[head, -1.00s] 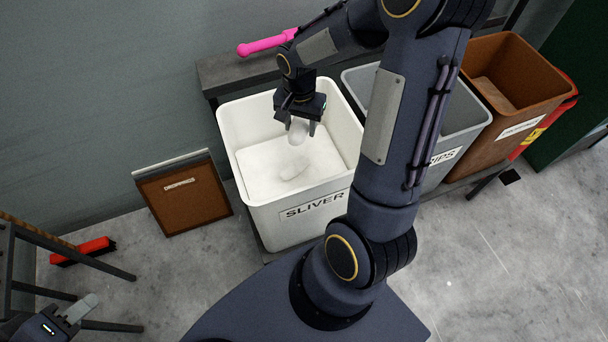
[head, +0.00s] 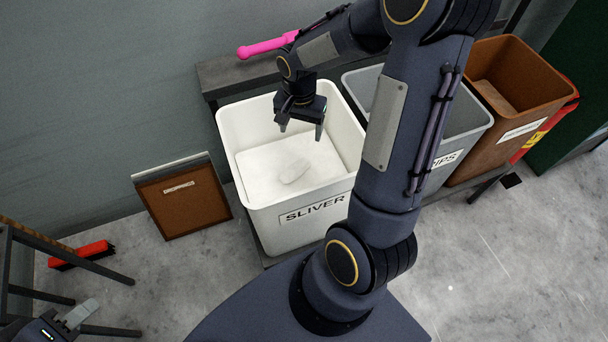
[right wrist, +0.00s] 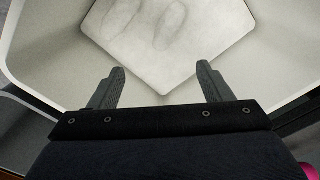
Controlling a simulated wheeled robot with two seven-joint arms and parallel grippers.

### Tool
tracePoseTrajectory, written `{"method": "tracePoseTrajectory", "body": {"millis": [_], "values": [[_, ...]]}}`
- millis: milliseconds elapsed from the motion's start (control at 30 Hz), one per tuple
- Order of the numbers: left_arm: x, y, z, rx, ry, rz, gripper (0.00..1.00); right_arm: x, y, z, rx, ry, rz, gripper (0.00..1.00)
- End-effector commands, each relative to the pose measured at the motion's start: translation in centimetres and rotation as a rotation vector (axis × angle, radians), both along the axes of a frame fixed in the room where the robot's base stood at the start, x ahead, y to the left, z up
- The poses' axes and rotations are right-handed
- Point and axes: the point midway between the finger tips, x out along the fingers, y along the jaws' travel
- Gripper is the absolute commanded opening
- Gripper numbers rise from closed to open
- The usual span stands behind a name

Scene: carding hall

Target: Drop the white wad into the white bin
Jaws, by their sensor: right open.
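The white wad (head: 294,172) lies on the pale floor of the white bin (head: 258,204), which is labelled SLIVER. My right gripper (head: 301,132) is open and empty above the bin, its fingers pointing down. In the right wrist view, the open fingers (right wrist: 160,72) hang over the bin's interior, apart from what lies below. Two faint oval shapes show on the bin floor there; I cannot tell which is a wad and which a shadow. My left gripper (head: 80,313) is at the lower left, away from the bin; its jaw state is unclear.
A grey bin (head: 468,128) and a brown bin (head: 520,75) stand to the right. A pink-handled tool (head: 262,47) lies on the dark bench behind. A brown panel (head: 184,200) leans at left; a red brush (head: 80,253) lies near a dark stand.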

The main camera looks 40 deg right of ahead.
Motion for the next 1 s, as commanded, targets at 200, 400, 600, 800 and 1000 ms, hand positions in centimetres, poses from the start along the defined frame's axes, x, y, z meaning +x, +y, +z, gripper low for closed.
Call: {"method": "tracePoseTrajectory", "body": {"millis": [200,400,600,800,1000], "values": [[0.0,0.0,0.4,0.0,0.0,0.0,0.36,0.1,0.0,4.0,0.0,-0.007,-0.001,0.72],[0.0,0.0,0.5,0.0,0.0,0.0,0.36,0.1,0.0,6.4,0.0,-0.004,0.0,0.72],[0.0,0.0,0.5,0.0,0.0,0.0,0.36,0.0,0.0,6.9,0.0,-0.001,0.0,0.72],[0.0,0.0,0.5,0.0,0.0,0.0,0.36,0.0,0.0,6.8,0.001,-0.001,0.0,0.72],[0.0,0.0,0.5,0.0,0.0,0.0,0.36,-0.1,0.1,7.1,0.004,-0.007,0.007,0.72]]}}
